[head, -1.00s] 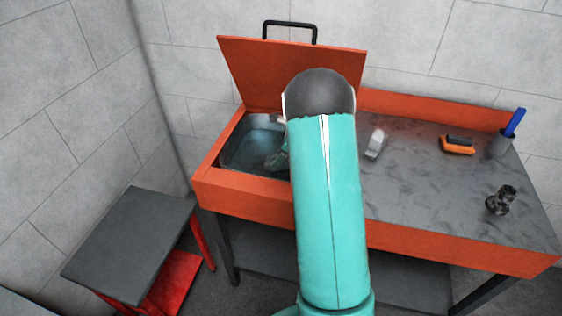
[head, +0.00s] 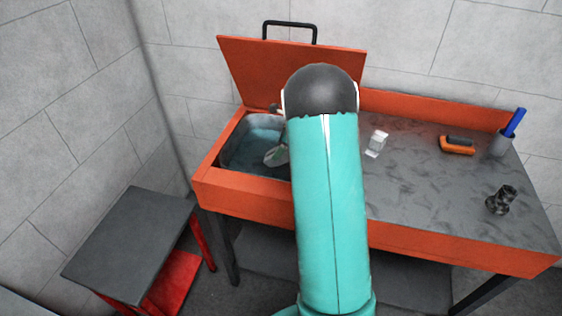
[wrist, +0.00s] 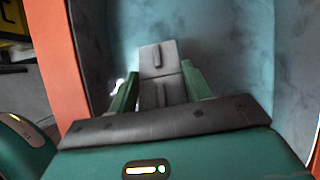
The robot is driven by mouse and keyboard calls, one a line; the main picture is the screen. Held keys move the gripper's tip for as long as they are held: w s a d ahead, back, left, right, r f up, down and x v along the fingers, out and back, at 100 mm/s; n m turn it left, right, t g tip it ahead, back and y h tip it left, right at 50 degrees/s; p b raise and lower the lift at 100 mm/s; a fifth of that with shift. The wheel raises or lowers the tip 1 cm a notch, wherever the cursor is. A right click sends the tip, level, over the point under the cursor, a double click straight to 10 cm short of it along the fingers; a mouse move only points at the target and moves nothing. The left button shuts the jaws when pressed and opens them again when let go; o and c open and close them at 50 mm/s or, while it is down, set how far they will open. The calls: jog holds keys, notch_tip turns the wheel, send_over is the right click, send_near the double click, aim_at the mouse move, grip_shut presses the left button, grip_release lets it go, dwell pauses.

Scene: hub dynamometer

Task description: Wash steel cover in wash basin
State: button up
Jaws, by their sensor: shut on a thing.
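The wash basin (head: 238,150) is sunk in the left end of the orange bench, with bluish water inside. My gripper (head: 277,155) is low inside the basin at its right side, partly hidden by my arm. In the wrist view, the green fingers of my gripper (wrist: 160,88) are closed on a grey flat piece, apparently the steel cover (wrist: 158,58). It points into the basin, between the fingers. Whether it touches the water or the basin floor cannot be told.
The basin's orange lid (head: 290,70) stands open at the back. The bench top (head: 420,190) holds a small pale block (head: 377,143), an orange-and-black tool (head: 457,146), a cup with a blue item (head: 502,143) and a dark fitting (head: 501,200). A grey side table (head: 130,240) stands at left.

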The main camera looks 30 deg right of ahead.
jog(key=shift+r, duration=4.85)
jog(key=shift+r, duration=2)
jog(key=shift+s, duration=0.15)
